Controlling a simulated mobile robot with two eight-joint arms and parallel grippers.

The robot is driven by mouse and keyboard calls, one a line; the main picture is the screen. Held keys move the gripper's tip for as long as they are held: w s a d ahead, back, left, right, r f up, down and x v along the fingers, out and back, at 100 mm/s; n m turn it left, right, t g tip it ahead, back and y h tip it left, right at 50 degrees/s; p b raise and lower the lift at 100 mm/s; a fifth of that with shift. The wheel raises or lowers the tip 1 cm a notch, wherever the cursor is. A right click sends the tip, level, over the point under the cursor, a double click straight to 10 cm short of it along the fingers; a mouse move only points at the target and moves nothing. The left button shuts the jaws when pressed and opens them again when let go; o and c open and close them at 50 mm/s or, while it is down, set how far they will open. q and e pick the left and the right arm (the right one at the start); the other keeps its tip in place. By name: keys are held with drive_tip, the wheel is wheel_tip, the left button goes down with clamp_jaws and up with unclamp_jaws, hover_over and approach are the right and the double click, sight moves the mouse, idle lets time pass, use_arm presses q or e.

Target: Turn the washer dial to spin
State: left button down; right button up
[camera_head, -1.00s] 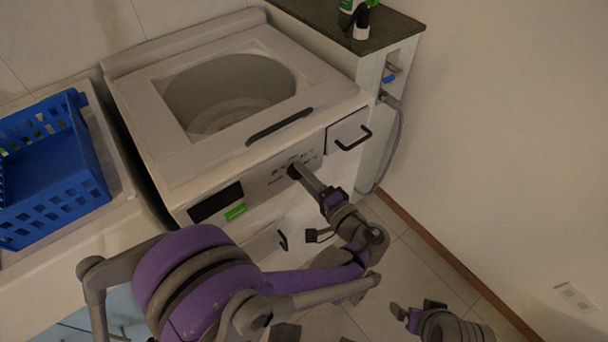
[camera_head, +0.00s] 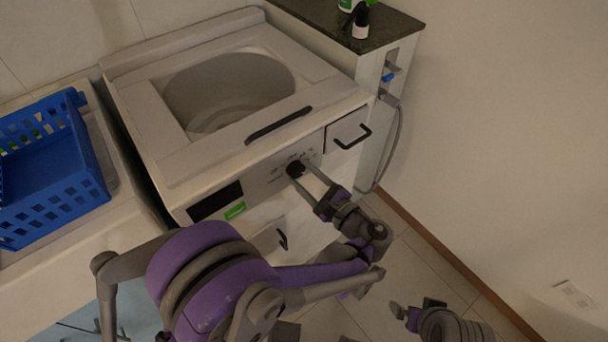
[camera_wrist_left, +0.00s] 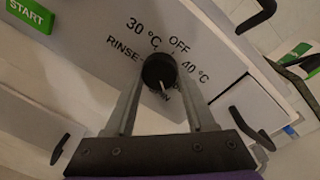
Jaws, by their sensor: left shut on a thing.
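The washer (camera_head: 150,110) is white with an open round drum on top. Its black round dial (camera_head: 296,169) is on the front panel. In the left wrist view the dial (camera_wrist_left: 159,71) has printed labels around it: RINSE, 30 °C, OFF and 40 °C. A pale mark on the dial points down and slightly right, towards a label partly hidden below it. My left gripper (camera_head: 302,168) has one finger on each side of the dial and is shut on it. My right gripper (camera_head: 413,312) is low at the right, away from the washer; its finger gap is unclear.
A green START button (camera_wrist_left: 31,14) and dark display (camera_head: 215,201) are left of the dial. A drawer with a black handle (camera_head: 353,139) is to its right. A blue basket (camera_head: 50,170) stands at left. Open floor lies at lower right.

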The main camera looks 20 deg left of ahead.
use_arm(q)
drive_tip(key=m, duration=0.4)
drive_tip(key=shift+m, duration=0.3)
drive_tip(key=shift+a, duration=0.1)
idle(0.4)
drive_tip(key=shift+c, duration=1.2)
unclamp_jaws()
drive_tip(key=shift+f, duration=0.1)
